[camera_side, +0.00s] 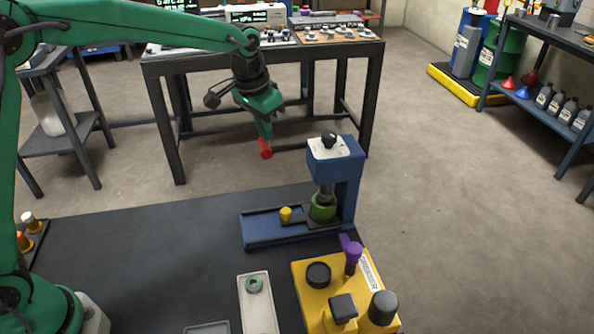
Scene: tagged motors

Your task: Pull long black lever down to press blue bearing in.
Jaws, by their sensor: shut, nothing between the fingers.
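My gripper (265,148) is shut and empty, its red tip pointing down in the air. In the picture it is up and left of a blue press (348,185) on the dark work table. The press has a white top plate with a black knob (329,141). Under its head, a dark shaft meets a green round part (323,208) on the blue base. A yellow knob (286,214) stands on the base to the left. I cannot make out a long black lever or a blue bearing.
A yellow fixture (312,298) with black cylinders and a purple lever (353,255) stands in front of the press. A pale tray (263,312) holds a grey-green ring (254,285). The left of the dark table (130,265) is mostly clear. A workbench (160,68) stands behind.

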